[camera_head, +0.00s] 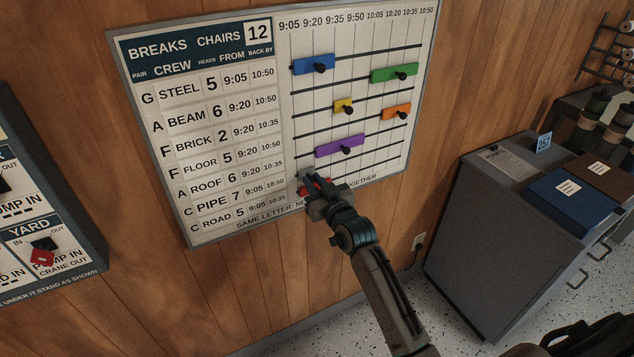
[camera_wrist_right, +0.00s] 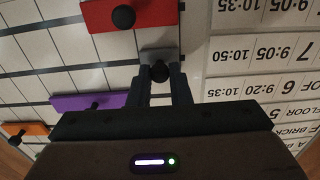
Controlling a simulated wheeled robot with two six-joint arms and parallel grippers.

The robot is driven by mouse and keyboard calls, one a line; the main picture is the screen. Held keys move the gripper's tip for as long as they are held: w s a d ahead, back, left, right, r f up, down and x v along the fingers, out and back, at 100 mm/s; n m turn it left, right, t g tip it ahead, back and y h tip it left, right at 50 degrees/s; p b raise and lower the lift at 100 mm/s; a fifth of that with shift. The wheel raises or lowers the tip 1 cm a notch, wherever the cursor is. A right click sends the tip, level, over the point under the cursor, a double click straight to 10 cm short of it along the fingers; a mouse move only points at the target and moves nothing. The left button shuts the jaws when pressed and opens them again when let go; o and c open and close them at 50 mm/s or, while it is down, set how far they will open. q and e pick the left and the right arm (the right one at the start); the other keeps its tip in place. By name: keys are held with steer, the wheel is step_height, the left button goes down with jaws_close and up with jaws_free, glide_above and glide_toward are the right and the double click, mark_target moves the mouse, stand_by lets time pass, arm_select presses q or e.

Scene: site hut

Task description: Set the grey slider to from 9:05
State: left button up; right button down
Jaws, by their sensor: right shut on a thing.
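The grey slider (camera_wrist_right: 153,55) is a short grey block with a black knob (camera_wrist_right: 160,71) in the right wrist view. It sits near the 9:05 end of the white chart board (camera_head: 262,225), on the row between the purple and red sliders. My right gripper (camera_head: 309,183) is at the board's lower part and hides most of this slider in the head view. In the right wrist view my right gripper (camera_wrist_right: 160,82) is shut on the grey slider's knob. My left gripper is not in view.
The red slider (camera_wrist_right: 150,14) and purple slider (camera_head: 340,146) are on neighbouring rows. Blue (camera_head: 307,65), green (camera_head: 385,76), yellow (camera_head: 341,104) and orange (camera_head: 392,112) sliders are higher up. A grey cabinet (camera_head: 500,240) stands right; another board (camera_head: 80,271) hangs left.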

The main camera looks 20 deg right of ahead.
steer(key=c, duration=1.6)
jaws_free()
steer(key=shift+a+f, duration=0.15)
steer(key=shift+o, duration=1.3)
steer(key=shift+a, duration=0.2)
steer(key=s+b, duration=0.2)
steer(key=s, duration=0.9)
steer(key=shift+d, duration=0.4)
steer(key=shift+w, duration=0.1)
